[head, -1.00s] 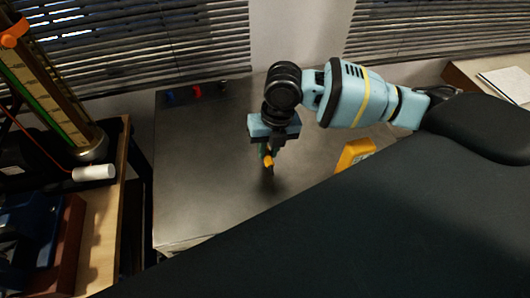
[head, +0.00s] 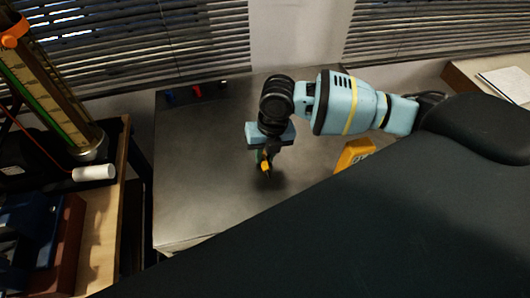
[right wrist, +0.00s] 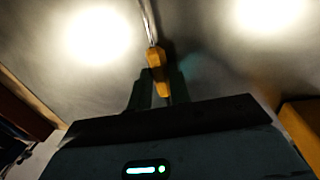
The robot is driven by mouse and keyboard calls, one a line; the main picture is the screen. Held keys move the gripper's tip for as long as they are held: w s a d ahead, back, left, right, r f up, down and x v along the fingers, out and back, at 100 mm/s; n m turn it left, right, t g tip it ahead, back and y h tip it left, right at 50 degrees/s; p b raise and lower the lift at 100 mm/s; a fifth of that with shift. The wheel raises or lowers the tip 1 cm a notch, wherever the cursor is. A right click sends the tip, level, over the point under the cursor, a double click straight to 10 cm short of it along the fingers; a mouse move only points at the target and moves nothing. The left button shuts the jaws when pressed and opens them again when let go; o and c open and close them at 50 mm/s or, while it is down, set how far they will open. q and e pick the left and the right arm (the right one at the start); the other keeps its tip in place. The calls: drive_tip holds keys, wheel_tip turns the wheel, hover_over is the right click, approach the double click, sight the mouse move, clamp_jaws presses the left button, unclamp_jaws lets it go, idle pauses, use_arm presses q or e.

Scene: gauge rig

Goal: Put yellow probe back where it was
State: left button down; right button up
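The yellow probe (head: 265,167) is in my right gripper (head: 264,158), above the middle of the grey metal table (head: 200,200). In the right wrist view the probe (right wrist: 157,60) sits between the two dark fingers of my right gripper (right wrist: 160,88), which look closed on it. Its thin metal tip points away from the gripper. I cannot tell whether the tip touches the table. My left gripper is not in view.
A yellow boxed instrument (head: 354,153) stands on the table to the right of my right gripper. A wooden bench (head: 105,225) with equipment stands at left.

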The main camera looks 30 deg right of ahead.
drive_tip(key=o, duration=0.4)
drive_tip(key=shift+o, duration=0.2)
wheel_tip(320, 180, up, 12)
drive_tip(key=d, duration=0.1)
drive_tip(key=shift+s+d+p, duration=0.25)
drive_tip(key=shift+d+p, duration=0.05)
